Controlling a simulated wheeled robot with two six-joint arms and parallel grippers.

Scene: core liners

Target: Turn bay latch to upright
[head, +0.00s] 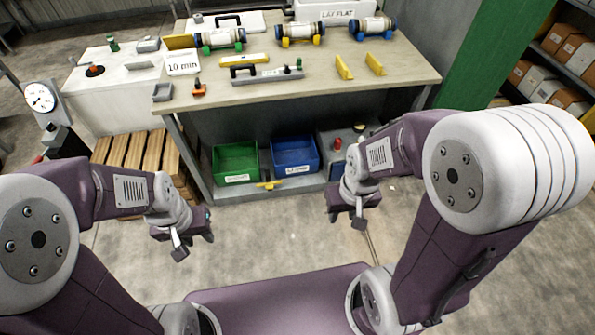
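A small yellow handle (269,184) lies roughly level at the front edge of the low shelf, below the gap between the green bin (236,163) and blue bin (294,157). It may be the bay latch; I cannot tell for sure. My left gripper (194,245) hangs in front of the bench, left of and nearer than the yellow handle. It looks open and empty. My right gripper (346,221) hangs to the right of the handle, apart from it, and also looks open and empty.
The workbench (410,75) carries several capped cylinders on coloured cradles, a level-like tool (267,76), yellow wedges (344,67) and a "10 min" card (183,63). A wooden pallet (140,158) and dial gauge (40,97) stand left. The floor between my grippers is clear.

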